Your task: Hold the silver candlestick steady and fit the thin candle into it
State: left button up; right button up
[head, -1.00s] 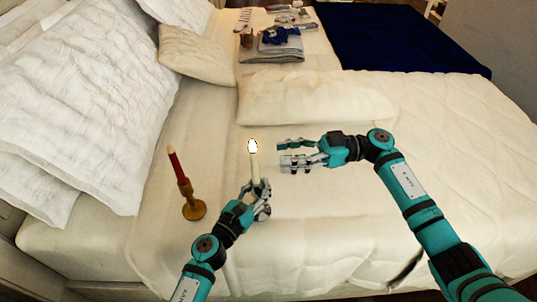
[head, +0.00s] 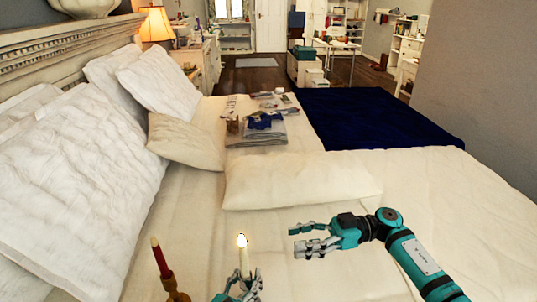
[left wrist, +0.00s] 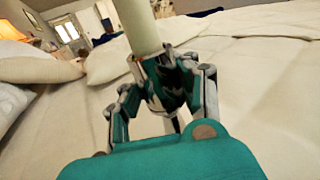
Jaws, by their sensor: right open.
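My left gripper (head: 246,284) is shut on a shiny silver candlestick (left wrist: 160,85), seen between the fingers in the left wrist view. The candlestick is mostly hidden by the fingers. A thin pale candle (head: 244,262) with a bright flame stands upright above it, and its lower end meets the candlestick's top in the left wrist view (left wrist: 139,25). How deep it sits cannot be told. My right gripper (head: 298,240) is open and empty, to the right of the candle and apart from it.
A red candle (head: 160,260) stands in a brass candlestick (head: 171,287) on the bed at left. A long pillow (head: 300,180) lies beyond my grippers. Folded clothes (head: 256,136) and a dark blue blanket (head: 375,117) lie farther back. The bed to the right is clear.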

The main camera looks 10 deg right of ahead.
pick_arm(q)
jog(key=o, duration=0.3)
jog(key=shift+s, duration=0.1)
